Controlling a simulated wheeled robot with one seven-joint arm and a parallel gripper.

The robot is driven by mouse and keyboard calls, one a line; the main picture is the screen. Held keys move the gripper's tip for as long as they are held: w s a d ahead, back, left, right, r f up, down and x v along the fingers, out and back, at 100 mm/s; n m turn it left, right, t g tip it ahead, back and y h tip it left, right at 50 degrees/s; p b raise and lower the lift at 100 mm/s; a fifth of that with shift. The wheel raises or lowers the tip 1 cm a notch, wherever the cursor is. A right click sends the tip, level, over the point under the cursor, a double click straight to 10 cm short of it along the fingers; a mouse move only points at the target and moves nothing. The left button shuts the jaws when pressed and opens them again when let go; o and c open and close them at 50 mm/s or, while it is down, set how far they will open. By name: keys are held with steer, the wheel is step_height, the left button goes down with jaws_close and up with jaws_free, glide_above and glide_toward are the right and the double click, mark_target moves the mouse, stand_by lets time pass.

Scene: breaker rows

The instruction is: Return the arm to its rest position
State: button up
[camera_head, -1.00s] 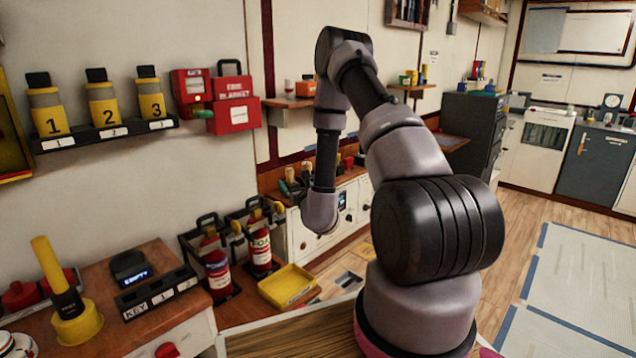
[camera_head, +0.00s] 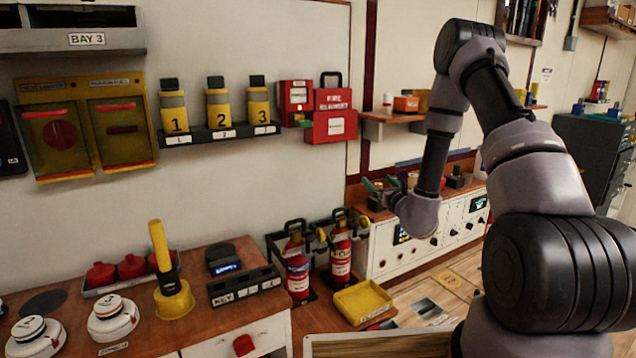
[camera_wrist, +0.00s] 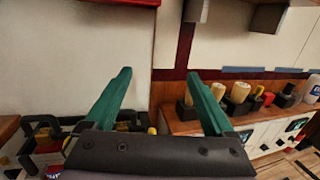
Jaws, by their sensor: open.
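My arm stands at the right of the head view, bent at its elbow near the top, with its forearm hanging down. In the wrist view my gripper (camera_wrist: 158,95) shows two green fingers, spread apart with nothing between them. In the head view the green fingers (camera_head: 375,186) show small beside the wrist, partly hidden by it. The gripper is above the floor, in front of the wall and the long counter, apart from every object.
A wooden counter (camera_head: 60,300) at left holds a yellow-handled tool (camera_head: 172,290) and round white detectors (camera_head: 112,318). Fire extinguishers (camera_head: 340,255) and a yellow tray (camera_head: 362,302) stand beside it. A white cabinet with knobs (camera_head: 410,250) is behind my wrist. Wall shelves hold numbered canisters (camera_head: 218,108).

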steer(key=s+a+r+n+g+y, duration=0.25)
steer(key=a+r+n+y, duration=0.45)
steer(key=r, duration=0.4)
steer(key=s+a+r+n+g+y, duration=0.3)
steer(key=s+a+r+n+g, duration=0.2)
steer(key=s+n+g, duration=0.15)
steer(key=s+a+r+n+g+y, duration=0.2)
steer(key=s+a+r+n+g, duration=0.3)
steer(key=s, duration=0.3)
steer(key=s+d+n+g+h, duration=0.35)
steer(key=s+n+h, duration=0.3)
steer(key=s, duration=0.65)
steer(key=s+d+r+n+t+h, duration=0.2)
steer(key=d+t+h, duration=0.1)
steer(key=d, duration=0.4)
steer(key=s+d+r+n+t+h, duration=0.2)
steer(key=s+d+r+t+h, duration=0.1)
steer(key=d, duration=0.4)
steer(key=shift+h, duration=0.75)
